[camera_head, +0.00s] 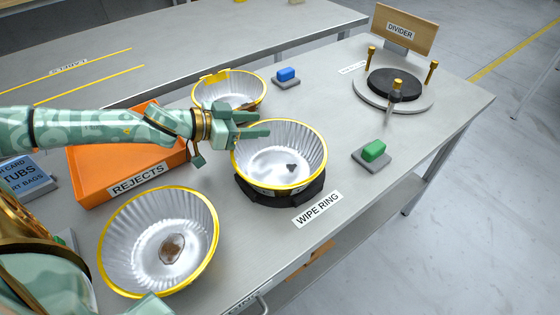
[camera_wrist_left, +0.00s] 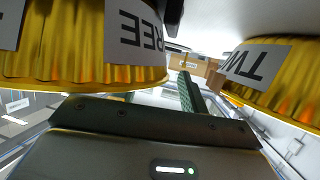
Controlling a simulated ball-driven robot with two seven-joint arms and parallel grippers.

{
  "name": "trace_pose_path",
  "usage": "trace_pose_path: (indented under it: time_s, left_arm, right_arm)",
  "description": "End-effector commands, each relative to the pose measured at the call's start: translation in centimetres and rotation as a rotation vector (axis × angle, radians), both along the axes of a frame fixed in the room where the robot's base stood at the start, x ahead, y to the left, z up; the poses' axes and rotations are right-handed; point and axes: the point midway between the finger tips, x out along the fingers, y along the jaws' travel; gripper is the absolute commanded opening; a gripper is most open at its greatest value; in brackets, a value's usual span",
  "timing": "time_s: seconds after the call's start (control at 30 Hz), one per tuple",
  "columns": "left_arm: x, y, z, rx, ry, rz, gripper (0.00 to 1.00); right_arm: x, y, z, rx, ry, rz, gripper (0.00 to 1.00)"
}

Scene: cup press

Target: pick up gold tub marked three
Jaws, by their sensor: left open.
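Three gold-rimmed tubs with fluted silver insides show in the head view: a back tub (camera_head: 228,82), one on the wipe ring (camera_head: 285,135) and a front-left one (camera_head: 125,225) with a brown stain inside. My left gripper (camera_head: 262,124) is open, between the back tub and the wipe-ring tub. In the left wrist view, a gold tub with a label ending in "REE" (camera_wrist_left: 85,65) is at upper left. A gold tub with a label starting "TW" (camera_wrist_left: 265,85) is at right. The head view shows no tub labels. My right gripper is not seen.
An orange rejects box (camera_head: 105,190) lies under my left arm. A blue button (camera_head: 287,74) and a green button (camera_head: 374,151) sit on the table. A round black-topped press with gold posts (camera_head: 395,85) stands at back right, before the divider sign (camera_head: 402,30).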

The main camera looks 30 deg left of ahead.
Motion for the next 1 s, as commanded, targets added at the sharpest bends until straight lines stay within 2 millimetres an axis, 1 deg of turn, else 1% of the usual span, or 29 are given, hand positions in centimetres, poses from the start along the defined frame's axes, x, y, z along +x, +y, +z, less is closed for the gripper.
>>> trace_pose_path:
  time_s: [0.03,0.07,0.1,0.17,0.53,0.67,0.77,0.87,0.9,1.0]
  left_arm:
    - [0.0,0.0,0.0,0.000,0.000,0.000,0.35]
    - [0.0,0.0,0.0,0.000,0.000,0.000,0.27]
    - [0.0,0.0,0.0,0.000,0.000,0.000,0.16]
    - [0.0,0.0,0.0,0.000,0.000,0.000,0.00]
    - [0.0,0.0,0.0,0.000,0.000,0.000,0.00]
    - [0.0,0.0,0.4,0.001,0.000,0.000,0.00]
    - [0.0,0.0,1.4,0.002,-0.005,0.000,0.00]
    - [0.0,0.0,2.9,0.003,-0.006,-0.002,0.00]
    - [-0.1,0.0,3.8,0.003,-0.006,-0.002,0.00]
    - [-1.3,-0.7,5.8,-0.002,-0.008,-0.001,0.00]
  right_arm:
    - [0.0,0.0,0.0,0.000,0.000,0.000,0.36]
    - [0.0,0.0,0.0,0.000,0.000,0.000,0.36]
    - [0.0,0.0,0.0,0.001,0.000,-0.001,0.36]
    - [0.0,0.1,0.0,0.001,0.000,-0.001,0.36]
    - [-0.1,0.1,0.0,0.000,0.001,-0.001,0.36]
    - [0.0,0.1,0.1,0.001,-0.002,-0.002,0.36]
    - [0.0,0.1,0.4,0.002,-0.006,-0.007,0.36]
    - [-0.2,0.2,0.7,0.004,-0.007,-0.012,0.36]
    - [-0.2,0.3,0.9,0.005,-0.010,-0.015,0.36]
    - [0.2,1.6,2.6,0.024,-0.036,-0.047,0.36]
